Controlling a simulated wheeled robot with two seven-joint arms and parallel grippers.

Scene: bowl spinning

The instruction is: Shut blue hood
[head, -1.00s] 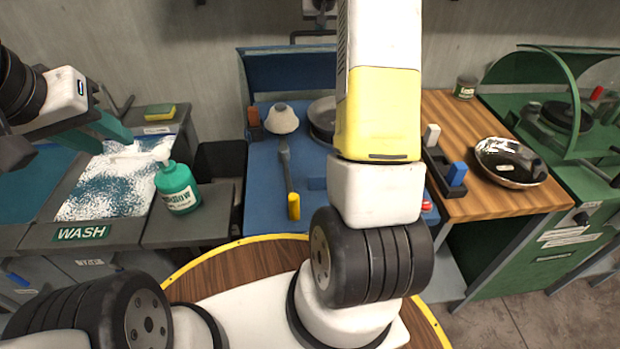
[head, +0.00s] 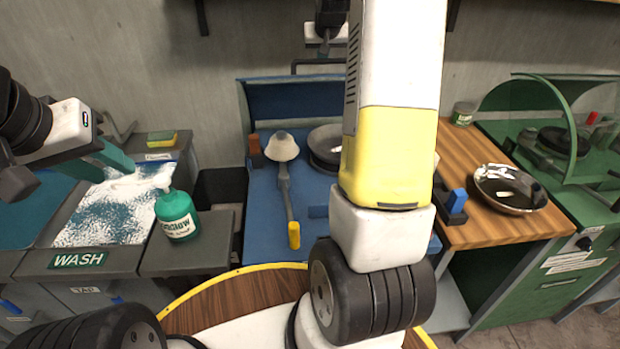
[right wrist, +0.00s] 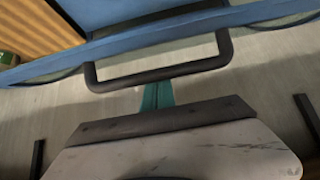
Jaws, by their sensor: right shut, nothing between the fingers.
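The blue hood (head: 305,100) stands raised at the back of the blue station (head: 262,205). Its dark bar handle (head: 312,64) sticks up behind its top edge. In the right wrist view the hood (right wrist: 130,12) and handle (right wrist: 160,72) fill the upper part. My right gripper (right wrist: 157,86) is shut and empty, its teal fingertips close to the handle bar; I cannot tell whether they touch it. In the head view my right arm hides part of the hood and station. My left gripper (head: 112,160) is over the wash station at the left; its jaw opening is unclear.
A green soap bottle (head: 177,218) stands left. A wooden counter (head: 480,222) with a pan (head: 508,188) and a green hooded station (head: 560,215) are right.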

